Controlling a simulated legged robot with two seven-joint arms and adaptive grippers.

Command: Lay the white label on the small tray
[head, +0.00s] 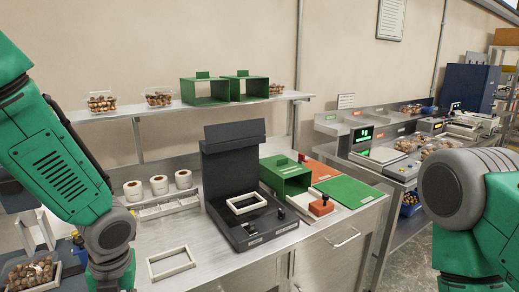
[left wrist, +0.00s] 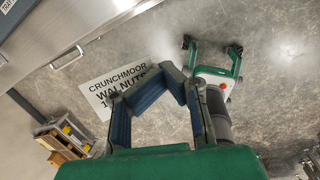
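In the head view this gripper is below the picture's edge. A clear tray of nuts (head: 30,275) sits at the lower left. Two smaller-looking clear trays of nuts, one left (head: 102,103) and one right of it (head: 159,98), stand on the shelf. I cannot tell which is the small tray.
A black hinged device (head: 235,165) holding a white frame (head: 246,204) stands mid-bench. Another white frame (head: 171,263) lies near the front. Label rolls (head: 159,185) stand behind. A green box (head: 286,173) and green mat (head: 347,190) are at right.

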